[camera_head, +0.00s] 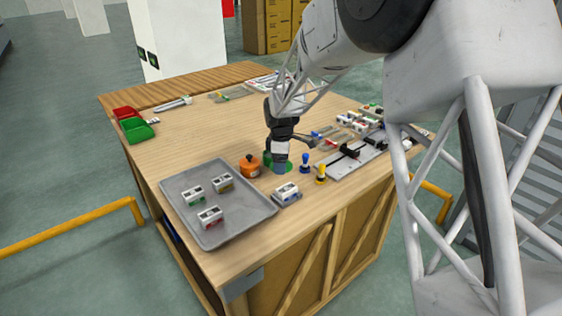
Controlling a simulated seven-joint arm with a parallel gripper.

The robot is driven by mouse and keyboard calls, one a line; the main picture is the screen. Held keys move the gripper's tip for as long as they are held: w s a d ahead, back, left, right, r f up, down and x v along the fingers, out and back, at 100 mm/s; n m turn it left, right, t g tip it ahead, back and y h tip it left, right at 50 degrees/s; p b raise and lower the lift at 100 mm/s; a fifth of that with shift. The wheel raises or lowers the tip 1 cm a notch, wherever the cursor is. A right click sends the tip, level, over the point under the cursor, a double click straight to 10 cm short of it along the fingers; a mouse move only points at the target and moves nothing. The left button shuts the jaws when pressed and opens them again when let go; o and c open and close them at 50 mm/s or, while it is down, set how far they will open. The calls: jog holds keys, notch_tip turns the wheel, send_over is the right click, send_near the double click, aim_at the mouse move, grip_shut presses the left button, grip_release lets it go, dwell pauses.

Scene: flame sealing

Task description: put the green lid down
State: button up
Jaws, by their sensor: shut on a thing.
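My gripper (280,158) points down over the front middle of the wooden table and is shut on the green lid. The green of the lid (268,159) shows at both sides of the fingers; the rest is hidden behind them. A small blue-grey body (280,168) shows right below the fingers. I cannot tell whether the lid touches it or the table. An orange pot-like item (250,168) with a dark knob stands just left of my gripper.
A grey tray (246,222) with several small white blocks lies front left. Another block (287,193), a blue peg (305,162) and a yellow peg (321,173) stand close by. A fixture plate (335,170) lies right. Red (125,112) and green (134,130) bins sit far left. The table's left middle is clear.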

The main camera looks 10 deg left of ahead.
jog(key=r, duration=0.1)
send_over(266, 183)
jog(key=shift+r, duration=0.15)
dwell(0.4)
jog(key=shift+f, duration=3.15)
jog(key=shift+f, duration=1.9)
jog(key=shift+f, duration=0.1)
jog(key=o, duration=0.8)
